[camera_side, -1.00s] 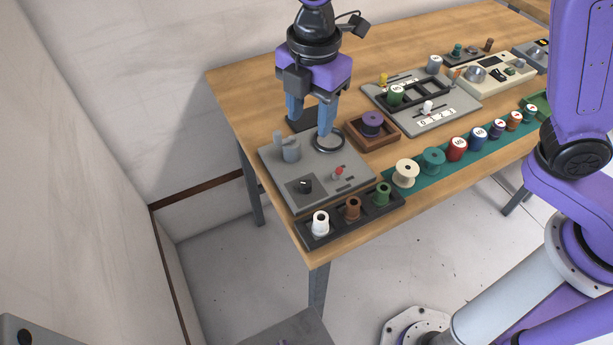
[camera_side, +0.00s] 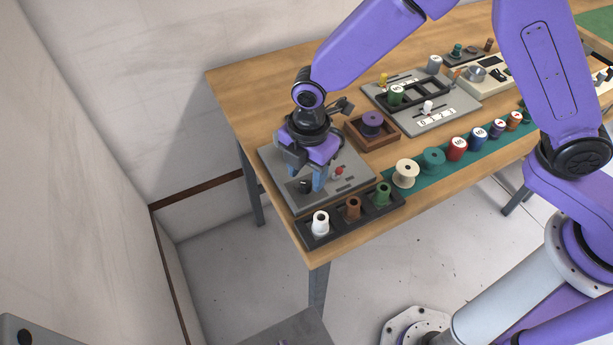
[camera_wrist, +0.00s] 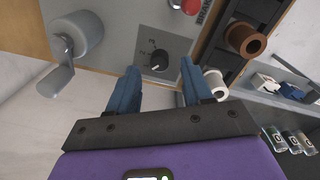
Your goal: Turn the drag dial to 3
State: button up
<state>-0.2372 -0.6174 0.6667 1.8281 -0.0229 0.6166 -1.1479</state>
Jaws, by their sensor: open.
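The drag dial is a small black knob (camera_wrist: 158,60) on a dark square plate with small numbers around it, on a grey panel (camera_wrist: 122,30). A pale pointer mark shows on the knob, but I cannot read its setting surely. In the wrist view my gripper (camera_wrist: 160,68) is open, its two blue fingers on either side of the dial. In the side view the dial (camera_side: 304,186) shows beside the fingertips of my gripper (camera_side: 308,182), low over the panel's front. I cannot tell whether the fingers touch the knob. My gripper hides the panel's back part.
A red knob (camera_side: 339,170) stands on the panel right of my gripper. A grey crank (camera_wrist: 78,38) shows in the wrist view. A dark rack (camera_side: 337,232) with white, brown and green spools stands along the front edge. A wooden box (camera_side: 386,142) holds a purple spool.

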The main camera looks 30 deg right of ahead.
aim_at(306, 186)
jog(key=shift+f, duration=1.15)
grip_shut()
